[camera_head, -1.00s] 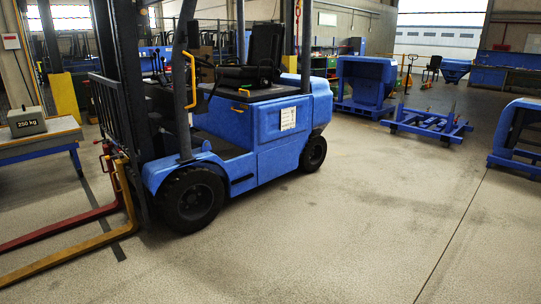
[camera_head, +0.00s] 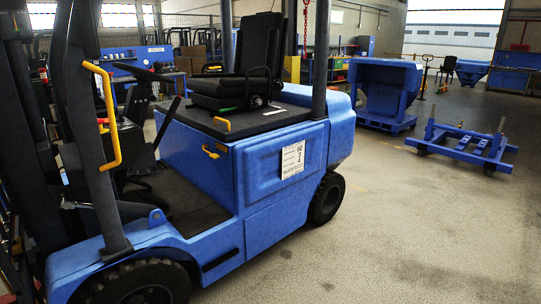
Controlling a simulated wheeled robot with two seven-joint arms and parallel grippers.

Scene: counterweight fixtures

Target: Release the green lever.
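No green lever can be made out for certain. A blue forklift (camera_head: 195,165) fills the left and middle of the head view, with a black seat (camera_head: 258,60) on top. A small green spot (camera_head: 228,109) shows at the seat's base, too small to identify. A larger yellow grab bar (camera_head: 106,115) is on the front post. Neither of my grippers is in view.
Open concrete floor (camera_head: 420,230) lies to the right of the forklift. A low blue trolley (camera_head: 460,150) and a blue bin (camera_head: 385,92) on a blue base stand beyond it. The forklift's rear wheel (camera_head: 326,198) stands at the edge of the clear floor.

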